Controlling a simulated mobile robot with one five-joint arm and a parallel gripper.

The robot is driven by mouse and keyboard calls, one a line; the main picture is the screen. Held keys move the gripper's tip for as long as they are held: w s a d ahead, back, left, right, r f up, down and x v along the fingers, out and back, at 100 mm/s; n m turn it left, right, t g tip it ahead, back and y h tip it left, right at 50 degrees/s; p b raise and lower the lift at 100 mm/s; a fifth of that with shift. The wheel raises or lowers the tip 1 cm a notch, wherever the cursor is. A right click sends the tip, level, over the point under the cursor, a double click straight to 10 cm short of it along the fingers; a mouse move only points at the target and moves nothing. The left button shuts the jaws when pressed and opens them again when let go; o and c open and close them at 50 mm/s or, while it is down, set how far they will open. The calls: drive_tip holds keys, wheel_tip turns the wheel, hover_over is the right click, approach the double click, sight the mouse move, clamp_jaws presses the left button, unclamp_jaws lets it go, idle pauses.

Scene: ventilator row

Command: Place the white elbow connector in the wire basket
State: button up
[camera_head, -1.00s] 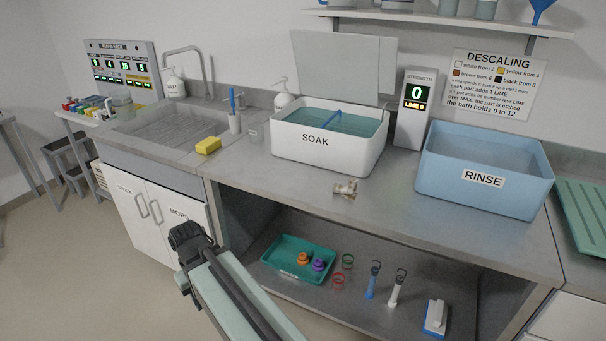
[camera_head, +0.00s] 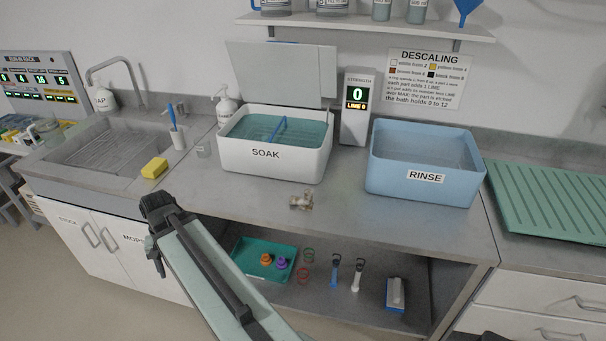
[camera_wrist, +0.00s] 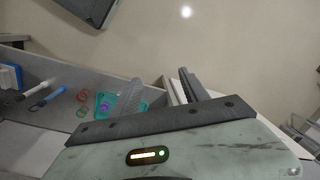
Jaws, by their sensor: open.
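A small off-white fitting (camera_head: 301,200) lies on the steel counter in front of the SOAK bath; it may be the elbow connector, but its shape is too small to be sure. I cannot make out a wire basket; a blue bar (camera_head: 279,130) shows in the water of the white SOAK bath (camera_head: 270,160). My gripper (camera_head: 155,205) is at the counter's front edge, left of the fitting and apart from it. In the wrist view my gripper (camera_wrist: 158,88) is open, with nothing seen between its fingers.
A blue RINSE tub (camera_head: 424,185) stands right of the fitting. A yellow sponge (camera_head: 154,168) lies by the sink (camera_head: 95,152). A teal tray (camera_head: 250,268) and several tools are on the shelf below. The counter around the fitting is clear.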

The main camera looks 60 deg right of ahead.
drive_tip(key=s+d+r+m+p, duration=0.3)
drive_tip(key=d+r+m+p, duration=0.35)
drive_tip(key=d+r, duration=0.5)
wheel_tip(320, 180, up, 7)
drive_tip(key=m+t+p, duration=0.4)
drive_tip(key=m+p, duration=0.2)
drive_tip(key=m, duration=1.2)
hover_over(308, 191)
drive_tip(key=s, duration=0.2)
drive_tip(key=b+x, duration=0.7)
drive_tip(key=x, duration=0.1)
drive_tip(key=shift+s+d+f+b, duration=0.1)
drive_tip(key=shift+d+b, duration=0.1)
drive_tip(key=shift+b, duration=0.1)
drive_tip(key=shift+r, duration=0.2)
clamp_jaws()
